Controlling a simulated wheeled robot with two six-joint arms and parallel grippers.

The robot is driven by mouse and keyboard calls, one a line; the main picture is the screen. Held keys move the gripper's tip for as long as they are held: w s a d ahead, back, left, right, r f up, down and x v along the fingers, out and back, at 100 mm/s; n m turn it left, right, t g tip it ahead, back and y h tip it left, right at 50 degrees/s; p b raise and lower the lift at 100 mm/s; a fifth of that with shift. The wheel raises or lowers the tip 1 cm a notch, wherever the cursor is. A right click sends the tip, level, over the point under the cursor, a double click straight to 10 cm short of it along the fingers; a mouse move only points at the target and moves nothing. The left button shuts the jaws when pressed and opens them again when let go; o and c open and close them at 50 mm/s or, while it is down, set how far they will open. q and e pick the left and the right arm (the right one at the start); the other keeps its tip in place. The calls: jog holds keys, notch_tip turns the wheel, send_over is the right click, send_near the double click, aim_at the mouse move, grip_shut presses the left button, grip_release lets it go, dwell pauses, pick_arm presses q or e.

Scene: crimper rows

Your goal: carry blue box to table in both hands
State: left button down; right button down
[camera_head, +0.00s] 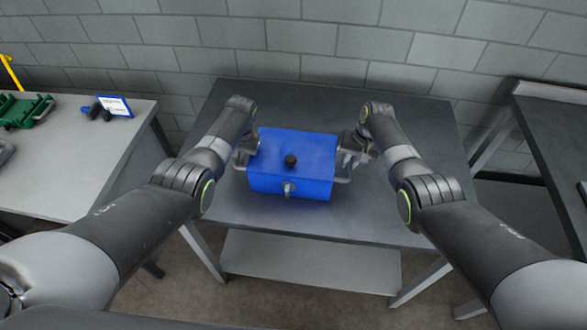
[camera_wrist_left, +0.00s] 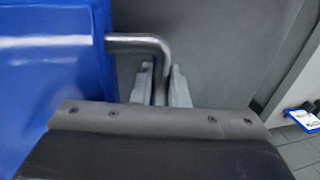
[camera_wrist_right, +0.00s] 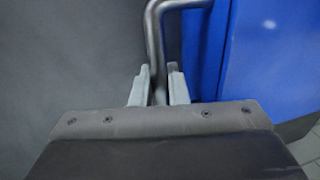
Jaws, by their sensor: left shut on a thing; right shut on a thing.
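The blue box (camera_head: 312,165) has a black knob on top, a latch on its front and a metal handle on each side. In the head view it is over the dark table (camera_head: 400,215), between my two grippers; I cannot tell whether it touches the top. My left gripper (camera_head: 243,155) is shut on the left handle, and the left wrist view shows the bent bar (camera_wrist_left: 150,45) between the fingers. My right gripper (camera_head: 350,155) is shut on the right handle, whose bar (camera_wrist_right: 155,35) runs between the fingers in the right wrist view.
Another dark table (camera_head: 555,130) stands at the right. A grey block wall (camera_head: 300,40) is behind. The dark table has bare room around the box.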

pick_arm(q)
jog(key=shift+w+r, duration=0.2)
jog(key=shift+r, duration=0.1)
pick_arm(e)
jog(key=shift+w+r, duration=0.2)
jog(key=shift+r, duration=0.1)
